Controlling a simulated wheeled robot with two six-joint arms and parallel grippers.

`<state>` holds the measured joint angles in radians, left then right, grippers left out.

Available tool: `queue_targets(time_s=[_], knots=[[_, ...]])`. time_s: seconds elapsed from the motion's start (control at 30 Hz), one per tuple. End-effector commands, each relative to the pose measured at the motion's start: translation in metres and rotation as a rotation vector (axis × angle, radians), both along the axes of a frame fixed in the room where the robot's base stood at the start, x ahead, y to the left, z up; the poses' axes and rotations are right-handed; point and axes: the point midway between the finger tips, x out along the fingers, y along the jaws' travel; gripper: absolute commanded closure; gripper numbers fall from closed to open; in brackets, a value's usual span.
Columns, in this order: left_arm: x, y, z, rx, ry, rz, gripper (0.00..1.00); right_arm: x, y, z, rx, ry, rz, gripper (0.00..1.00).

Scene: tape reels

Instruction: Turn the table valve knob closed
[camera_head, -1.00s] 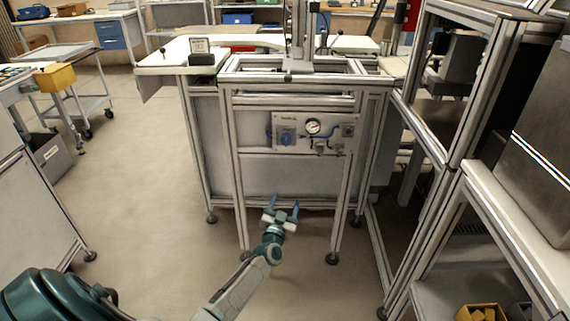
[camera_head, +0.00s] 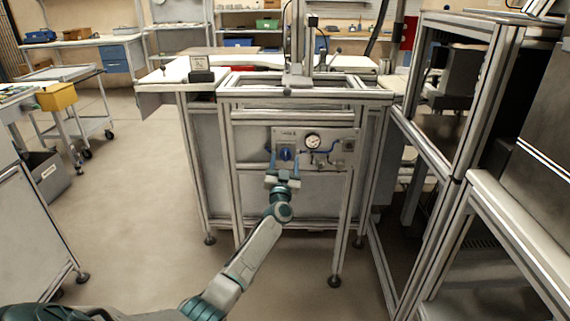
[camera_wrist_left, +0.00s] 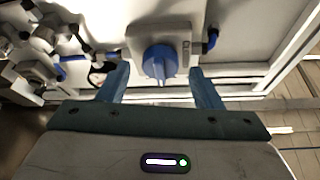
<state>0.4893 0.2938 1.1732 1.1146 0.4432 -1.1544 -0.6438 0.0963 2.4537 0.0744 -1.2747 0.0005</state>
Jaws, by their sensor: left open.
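The blue valve knob (camera_head: 286,153) is on a grey panel (camera_head: 312,139) on the front of the aluminium-frame table. It also shows in the left wrist view (camera_wrist_left: 158,62), on a light square housing with dark lettering beside it. My left gripper (camera_head: 284,162) is open, its blue fingers on either side of the knob in the head view. In the left wrist view the open fingers (camera_wrist_left: 158,84) straddle the lower part of the knob with a gap on both sides. Contact is not visible. My right gripper is not in view.
A round gauge (camera_head: 313,141) and blue tubing sit right of the knob on the panel. A metal rack (camera_head: 462,150) stands close on the right. The floor at left is open.

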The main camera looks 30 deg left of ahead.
Motion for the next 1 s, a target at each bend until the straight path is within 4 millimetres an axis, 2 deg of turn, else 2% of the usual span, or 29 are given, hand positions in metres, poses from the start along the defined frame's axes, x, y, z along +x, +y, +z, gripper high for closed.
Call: queue_targets(time_s=[0.13, 0.4, 0.43, 0.6, 0.67, 1.0], knots=[[0.0074, 0.0038, 0.0033, 0.000, 0.000, 0.000, 0.41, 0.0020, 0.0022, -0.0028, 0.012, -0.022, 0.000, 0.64], [0.0084, 0.0044, 0.0039, 0.000, 0.001, 0.001, 0.41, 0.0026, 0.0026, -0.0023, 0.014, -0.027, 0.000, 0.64], [0.0084, 0.0044, 0.0039, 0.000, 0.001, 0.001, 0.43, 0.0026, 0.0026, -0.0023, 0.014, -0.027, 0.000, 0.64], [0.0082, 0.0043, 0.0038, 0.001, 0.000, 0.000, 0.76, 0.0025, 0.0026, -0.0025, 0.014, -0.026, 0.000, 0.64], [0.0082, 0.0043, 0.0038, 0.000, 0.001, 0.001, 0.85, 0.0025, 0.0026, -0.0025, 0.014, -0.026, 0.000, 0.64], [0.0084, 0.0039, 0.0047, -0.039, -0.023, 0.001, 0.85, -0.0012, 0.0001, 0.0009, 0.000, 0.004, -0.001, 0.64]])
